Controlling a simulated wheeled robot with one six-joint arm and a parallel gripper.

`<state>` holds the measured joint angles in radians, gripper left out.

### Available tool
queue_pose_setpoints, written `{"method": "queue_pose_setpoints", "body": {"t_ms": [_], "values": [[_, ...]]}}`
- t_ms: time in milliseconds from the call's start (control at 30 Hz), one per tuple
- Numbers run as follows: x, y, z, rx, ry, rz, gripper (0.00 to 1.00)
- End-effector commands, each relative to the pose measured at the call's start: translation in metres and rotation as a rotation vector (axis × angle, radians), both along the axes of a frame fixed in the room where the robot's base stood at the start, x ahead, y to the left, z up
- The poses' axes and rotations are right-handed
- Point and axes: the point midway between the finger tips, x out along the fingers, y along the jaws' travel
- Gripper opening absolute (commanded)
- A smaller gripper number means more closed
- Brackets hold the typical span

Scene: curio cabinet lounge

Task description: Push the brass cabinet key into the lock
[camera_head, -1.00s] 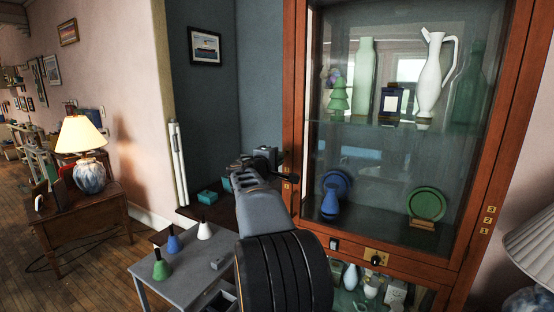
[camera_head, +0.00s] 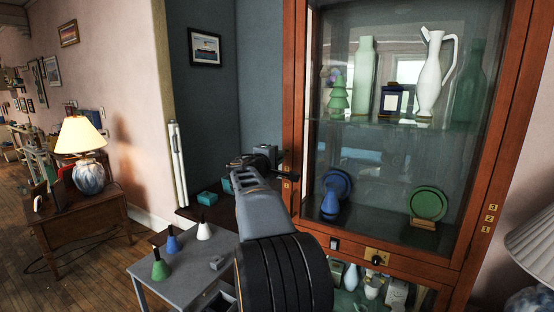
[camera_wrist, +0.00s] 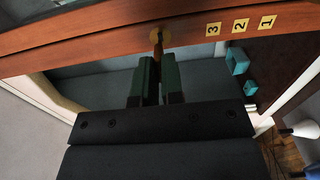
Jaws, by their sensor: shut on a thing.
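The cabinet (camera_head: 297,60) has a reddish wood frame and a glass front. My gripper (camera_head: 281,175) is at its left upright in the head view, mostly hidden behind my own arm. In the wrist view my gripper (camera_wrist: 157,75) is shut, its two green-edged fingers close together on the brass cabinet key (camera_wrist: 157,48). The key points at the wood frame, and a small brass patch shows at its far end. I cannot tell whether that patch is the lock or part of the key, nor how deep the key sits.
Vases and plates stand behind the glass. A brass plate with a dark knob (camera_head: 377,257) is on the lower rail. Number tags (camera_wrist: 240,26) are on the frame beside the key. A grey table (camera_head: 190,262) with small bottles stands at lower left.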

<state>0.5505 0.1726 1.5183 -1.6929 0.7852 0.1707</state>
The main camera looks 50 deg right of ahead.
Motion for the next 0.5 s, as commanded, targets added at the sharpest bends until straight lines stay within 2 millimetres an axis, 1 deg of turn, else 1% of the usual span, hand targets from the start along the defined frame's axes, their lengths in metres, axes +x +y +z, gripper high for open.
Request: {"method": "queue_pose_setpoints", "body": {"t_ms": [333, 500], "values": [[0.0001, -0.0004, 0.0002, 0.0, -0.001, 0.0, 0.0], [0.0011, -0.0046, -0.0004, 0.001, 0.0, 0.0, 0.0]]}}
